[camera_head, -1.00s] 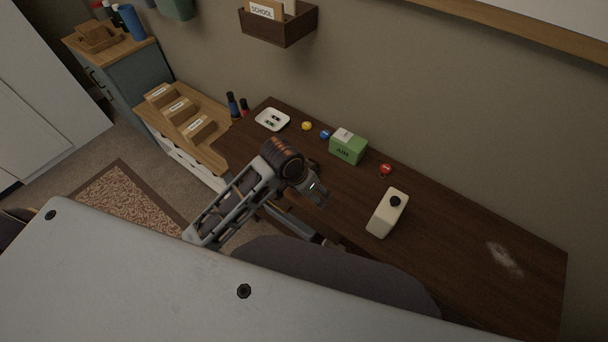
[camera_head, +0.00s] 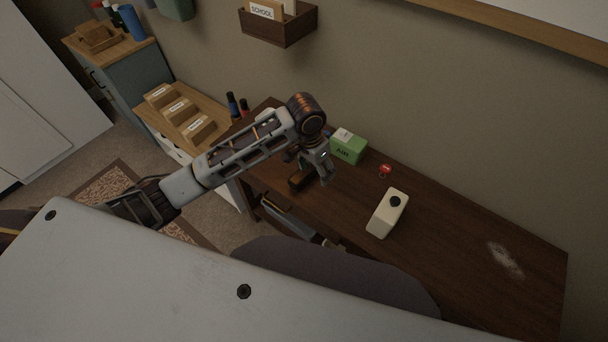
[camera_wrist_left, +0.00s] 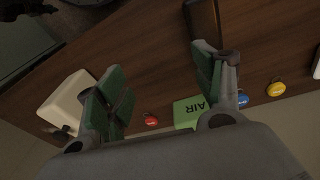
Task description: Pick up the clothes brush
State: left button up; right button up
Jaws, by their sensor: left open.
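A dark brown block-like object (camera_head: 301,179), probably the clothes brush, lies near the front edge of the brown desk (camera_head: 450,258). My left gripper (camera_head: 318,172) is open and empty above the desk, just right of that object. In the left wrist view the gripper (camera_wrist_left: 160,85) has its fingers spread with bare desk between them. The dark brown object (camera_wrist_left: 203,20) shows at the top, beyond the tip of the right-hand finger and partly cut off. My arm hides part of the desk's left end in the head view. My right gripper is not in view.
The wrist view also shows blue (camera_wrist_left: 242,101) and yellow (camera_wrist_left: 276,88) round items. The desk's right half is mostly clear.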

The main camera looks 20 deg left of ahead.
pick_arm(q)
notch_tip(320, 180, up, 3)
jog(key=n+y, duration=0.1)
send_over(304, 171)
jog(key=shift+a+r+g+y, duration=0.2)
jog(key=shift+a+g+y, duration=0.1)
jog(key=shift+g, duration=0.1)
jog(key=shift+f, duration=0.15)
jog(key=shift+d+f, duration=0.1)
jog(key=shift+f, duration=4.1)
jog(key=shift+d+f+p, duration=0.2)
jog(key=shift+f+p, duration=0.2)
jog(key=shift+f, duration=2.2)
jog(key=shift+c, duration=0.4)
jog(key=c, duration=1.1)
